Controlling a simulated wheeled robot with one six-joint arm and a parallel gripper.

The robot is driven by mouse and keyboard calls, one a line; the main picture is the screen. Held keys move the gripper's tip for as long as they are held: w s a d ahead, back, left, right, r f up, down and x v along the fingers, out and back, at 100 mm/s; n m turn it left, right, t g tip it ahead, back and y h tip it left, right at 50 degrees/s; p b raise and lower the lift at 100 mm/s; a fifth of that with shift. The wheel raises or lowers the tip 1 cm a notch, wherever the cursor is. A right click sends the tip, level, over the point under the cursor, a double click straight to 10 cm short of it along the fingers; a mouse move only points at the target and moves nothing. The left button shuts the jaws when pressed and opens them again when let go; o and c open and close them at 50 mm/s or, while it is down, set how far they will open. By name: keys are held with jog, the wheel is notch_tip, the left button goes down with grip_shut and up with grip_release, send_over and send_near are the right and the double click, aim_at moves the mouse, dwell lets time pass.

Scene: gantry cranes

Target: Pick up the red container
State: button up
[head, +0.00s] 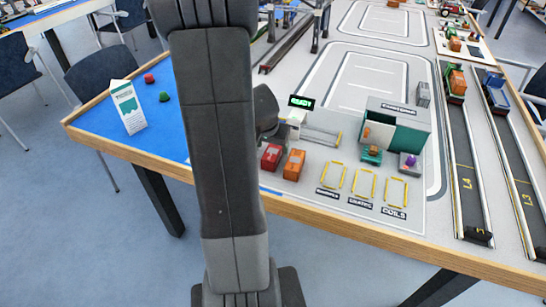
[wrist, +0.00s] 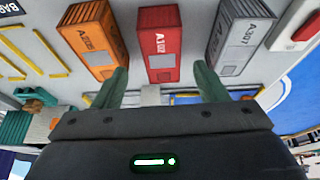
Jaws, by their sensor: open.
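The red container (head: 271,157) stands on the mat near the table's front edge in the head view, just right of my arm. In the wrist view the red container (wrist: 160,43), marked A102, is centred beyond my fingertips. My gripper (wrist: 160,70) is open, with one green finger on each side of the line to the red container and nothing between them. The fingers appear short of the container. In the head view my arm hides much of the middle, and the fingers cannot be made out.
An orange container (wrist: 93,40) stands close left of the red one in the wrist view, and a grey container (wrist: 240,38) stands to its right. Yellow outlined bays (head: 364,185), a green-and-white building (head: 395,128) and a small lit sign (head: 301,102) are nearby on the table.

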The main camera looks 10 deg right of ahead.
aim_at(272, 151)
jog(key=shift+b+x, duration=0.55)
jog(key=shift+x, duration=2.1)
jog(key=shift+a+f+b, duration=0.2)
jog(key=shift+f+b, duration=0.1)
jog(key=shift+b, duration=0.15)
jog(key=shift+c, duration=0.5)
jog(key=c, duration=1)
